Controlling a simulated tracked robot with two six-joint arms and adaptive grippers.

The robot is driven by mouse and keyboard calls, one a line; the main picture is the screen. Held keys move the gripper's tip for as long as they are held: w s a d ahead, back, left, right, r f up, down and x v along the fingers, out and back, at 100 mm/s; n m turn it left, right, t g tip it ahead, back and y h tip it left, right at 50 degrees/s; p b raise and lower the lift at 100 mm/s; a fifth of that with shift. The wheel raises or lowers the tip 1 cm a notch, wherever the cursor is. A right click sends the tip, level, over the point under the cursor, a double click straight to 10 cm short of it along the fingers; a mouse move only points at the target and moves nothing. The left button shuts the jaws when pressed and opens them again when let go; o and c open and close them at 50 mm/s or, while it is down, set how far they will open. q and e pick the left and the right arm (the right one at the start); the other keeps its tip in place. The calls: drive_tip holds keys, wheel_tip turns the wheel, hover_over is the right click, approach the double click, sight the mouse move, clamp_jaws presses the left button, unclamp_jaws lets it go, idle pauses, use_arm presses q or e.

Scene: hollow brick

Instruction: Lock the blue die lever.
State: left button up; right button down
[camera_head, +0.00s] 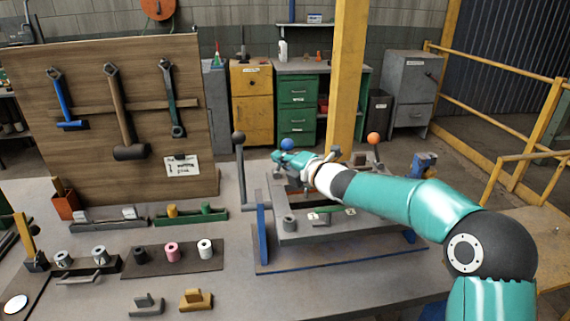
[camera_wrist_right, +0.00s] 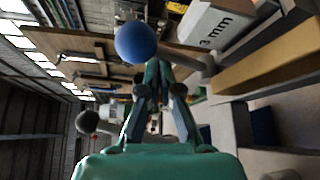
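The blue die lever has a blue ball knob (camera_head: 288,144) and stands at the back of the die fixture (camera_head: 330,225). My right gripper (camera_head: 281,158) is at this lever, just below the knob. In the right wrist view the blue knob (camera_wrist_right: 135,42) lies just beyond and left of my fingertips (camera_wrist_right: 157,68). The fingertips come together and look shut. A grey rod (camera_wrist_right: 203,66) runs behind them, partly hidden; I cannot tell whether they touch it. My left gripper is not in view.
A dark-knobbed lever (camera_head: 239,136) stands left of the fixture, and an orange-knobbed lever (camera_head: 374,138) at its back right. A yellow post (camera_head: 347,80) rises behind. Coloured spools (camera_head: 172,252) and small blocks stand on the table to the left, near a tool board (camera_head: 90,165).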

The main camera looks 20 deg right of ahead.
drive_tip(key=v, duration=1.1)
drive_tip(key=shift+s+d, duration=0.2)
drive_tip(key=shift+s, duration=0.1)
drive_tip(key=shift+r, duration=0.15)
